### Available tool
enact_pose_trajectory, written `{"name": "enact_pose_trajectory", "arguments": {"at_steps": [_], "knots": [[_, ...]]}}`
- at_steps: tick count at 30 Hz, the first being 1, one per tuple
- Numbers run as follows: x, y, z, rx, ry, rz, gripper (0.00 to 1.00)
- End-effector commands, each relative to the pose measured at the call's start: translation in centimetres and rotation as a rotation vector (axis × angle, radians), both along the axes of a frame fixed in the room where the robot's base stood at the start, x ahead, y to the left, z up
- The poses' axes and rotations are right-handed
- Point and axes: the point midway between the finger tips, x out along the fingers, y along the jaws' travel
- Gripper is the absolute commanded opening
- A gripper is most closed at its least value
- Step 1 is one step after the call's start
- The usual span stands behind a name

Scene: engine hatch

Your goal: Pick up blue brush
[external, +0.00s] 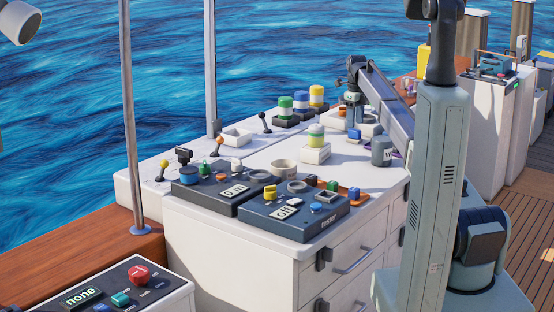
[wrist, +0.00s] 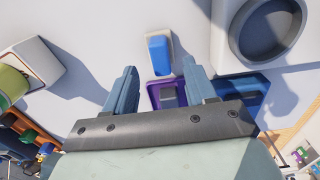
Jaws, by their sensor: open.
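The blue brush (wrist: 158,55), a blue block with a pale end, lies on the white surface at the top middle of the wrist view. In the external view a small blue shape (external: 354,135) below my gripper appears to be the same brush. My gripper (wrist: 161,82) is open and empty. In the wrist view its two fingers lie to either side below the brush, which is just beyond the fingertips and apart from them. In the external view my gripper (external: 352,98) hangs above the far part of the white counter.
A purple tray (wrist: 154,97) with a grey block shows between the fingers. A white box with a dark round opening (wrist: 270,30) stands right of the brush. A white holder with a green-yellow cylinder (wrist: 12,85) is at left. Control boxes (external: 295,215) fill the counter's near part.

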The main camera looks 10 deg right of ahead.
Motion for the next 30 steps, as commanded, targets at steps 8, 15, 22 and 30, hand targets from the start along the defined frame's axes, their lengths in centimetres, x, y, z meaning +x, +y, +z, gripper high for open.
{"name": "enact_pose_trajectory", "arguments": {"at_steps": [8,15,22,30], "knots": [[0.0,-0.1,-3.6,0.000,0.001,0.000,0.55],[0.1,-0.1,-4.6,0.000,0.000,0.000,0.55],[0.1,-0.1,-4.6,0.000,0.000,0.000,0.43],[0.1,-0.1,-4.6,0.000,0.000,0.000,0.17]]}}
